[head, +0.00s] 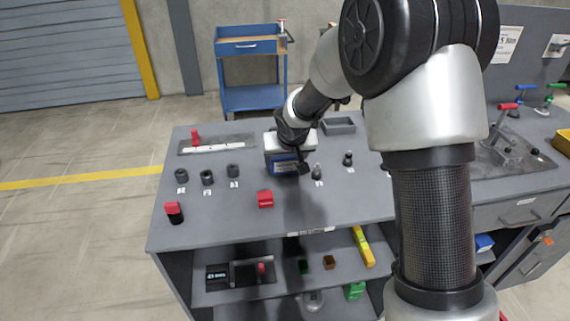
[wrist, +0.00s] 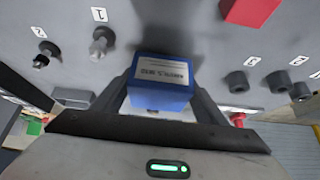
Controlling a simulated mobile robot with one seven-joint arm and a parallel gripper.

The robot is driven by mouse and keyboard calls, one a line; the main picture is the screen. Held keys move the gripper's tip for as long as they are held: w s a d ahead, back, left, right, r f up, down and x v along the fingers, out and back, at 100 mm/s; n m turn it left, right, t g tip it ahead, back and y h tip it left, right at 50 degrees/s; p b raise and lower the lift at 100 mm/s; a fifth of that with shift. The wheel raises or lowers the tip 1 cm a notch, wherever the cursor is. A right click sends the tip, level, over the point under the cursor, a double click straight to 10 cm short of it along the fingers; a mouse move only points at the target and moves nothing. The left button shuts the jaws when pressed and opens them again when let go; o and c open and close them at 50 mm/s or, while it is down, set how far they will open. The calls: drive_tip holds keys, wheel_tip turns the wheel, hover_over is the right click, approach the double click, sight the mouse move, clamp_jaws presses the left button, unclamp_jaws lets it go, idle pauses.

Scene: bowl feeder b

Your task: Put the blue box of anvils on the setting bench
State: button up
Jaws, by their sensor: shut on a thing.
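The blue box of anvils (wrist: 162,85), with a white printed label on its face, is between the two fingers of my gripper (wrist: 160,92) in the wrist view. In the head view the blue box (head: 288,168) shows below my gripper (head: 288,160), over the grey bench top (head: 235,212). My gripper is shut on the box. A shadow lies on the grey surface beside it. I cannot tell whether the box touches the bench top or hangs just above it.
Several dark cylinders (head: 207,177) stand left of the box, by numbered labels. A red block (head: 265,199) lies just in front. A grey tray (head: 339,126) is behind right. Shelves (head: 325,257) below hold a yellow level (head: 363,247). A blue cart (head: 253,70) stands behind.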

drive_tip(key=shift+f, duration=0.9)
drive_tip(key=shift+f, duration=0.1)
drive_tip(key=o, duration=1.3)
drive_tip(key=shift+o, duration=0.2)
